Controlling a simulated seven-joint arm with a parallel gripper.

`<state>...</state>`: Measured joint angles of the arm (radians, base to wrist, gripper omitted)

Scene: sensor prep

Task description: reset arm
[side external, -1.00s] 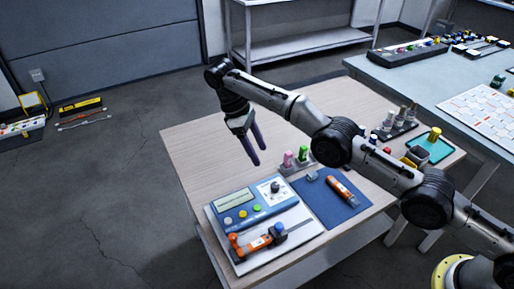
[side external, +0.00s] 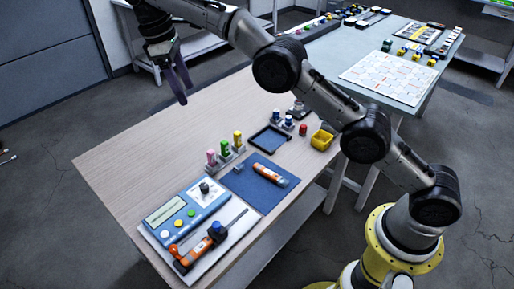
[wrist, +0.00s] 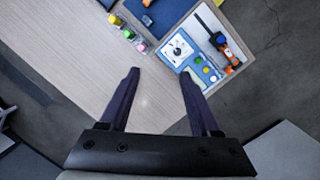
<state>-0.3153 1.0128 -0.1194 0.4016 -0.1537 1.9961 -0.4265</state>
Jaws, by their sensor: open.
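My gripper (side external: 178,78) is raised above the far left part of the wooden table (side external: 130,160). Its two dark fingers are apart and empty. In the wrist view my gripper (wrist: 160,74) shows an open gap over bare table. The blue panel (side external: 172,212) with a display and coloured buttons is at the table's near end. An orange and black tool (side external: 206,246) lies beside it on a pale board. A rack holds pink, green (side external: 224,147) and yellow (side external: 238,139) vials. An orange device (side external: 270,174) lies on a blue mat (side external: 251,197).
A dark tray (side external: 270,138), a red cap (side external: 303,130) and a yellow bin (side external: 322,140) stand further right. A second table (side external: 350,50) holds a white gridded sheet (side external: 388,77). The wooden table's left half is clear.

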